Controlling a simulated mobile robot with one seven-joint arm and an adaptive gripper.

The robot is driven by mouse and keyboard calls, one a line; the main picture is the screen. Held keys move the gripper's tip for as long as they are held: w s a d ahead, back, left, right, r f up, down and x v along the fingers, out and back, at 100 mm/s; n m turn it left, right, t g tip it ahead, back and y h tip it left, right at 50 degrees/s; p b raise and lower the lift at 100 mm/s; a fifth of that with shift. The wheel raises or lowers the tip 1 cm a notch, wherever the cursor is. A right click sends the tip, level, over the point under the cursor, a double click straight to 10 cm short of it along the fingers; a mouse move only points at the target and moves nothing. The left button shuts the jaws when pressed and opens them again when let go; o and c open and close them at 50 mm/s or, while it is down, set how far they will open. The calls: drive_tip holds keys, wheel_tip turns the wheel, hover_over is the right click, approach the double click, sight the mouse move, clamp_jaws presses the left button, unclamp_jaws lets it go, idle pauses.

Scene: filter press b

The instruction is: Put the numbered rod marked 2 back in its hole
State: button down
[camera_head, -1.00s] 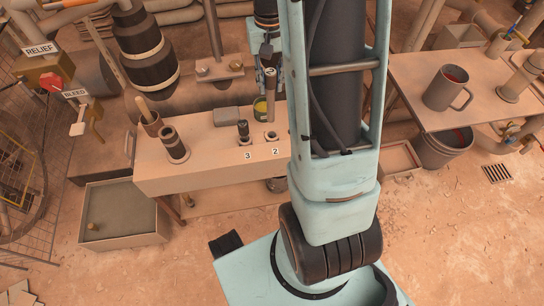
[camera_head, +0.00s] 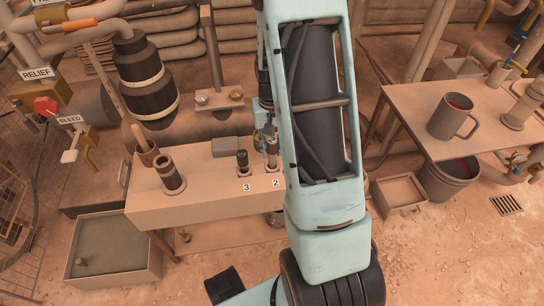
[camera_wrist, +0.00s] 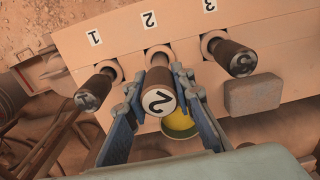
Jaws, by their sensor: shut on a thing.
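The rod marked 2 (camera_wrist: 160,95) is dark brown with a white numbered cap. My gripper (camera_wrist: 160,112) is shut on it, with blue-grey fingers on both sides. The rod's far end meets the ringed hole (camera_wrist: 157,53) beside label 2 and appears lined up with it; how deep it sits I cannot tell. In the head view the rod (camera_head: 272,155) stands roughly upright above label 2, partly covered by my gripper (camera_head: 270,143). Rods 1 (camera_wrist: 95,88) and 3 (camera_wrist: 236,58) stand in holes on either side.
The pale bench (camera_head: 205,200) also bears a grey block (camera_wrist: 252,95). A yellow container (camera_wrist: 180,125) shows behind rod 2, close to my fingers. My arm hides the bench's right end.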

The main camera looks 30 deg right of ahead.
sight(272, 156)
drive_tip(key=shift+f+b, duration=0.35)
drive_tip(key=shift+f, duration=1.3)
drive_tip(key=shift+f, duration=0.2)
drive_tip(key=c, duration=1.7)
unclamp_jaws()
drive_tip(key=shift+o, duration=0.2)
wheel_tip(272, 156, up, 12)
drive_tip(key=p, duration=0.3)
drive_tip(key=shift+r+p, duration=0.25)
drive_tip(key=shift+p, duration=0.15)
drive_tip(key=shift+w, duration=0.1)
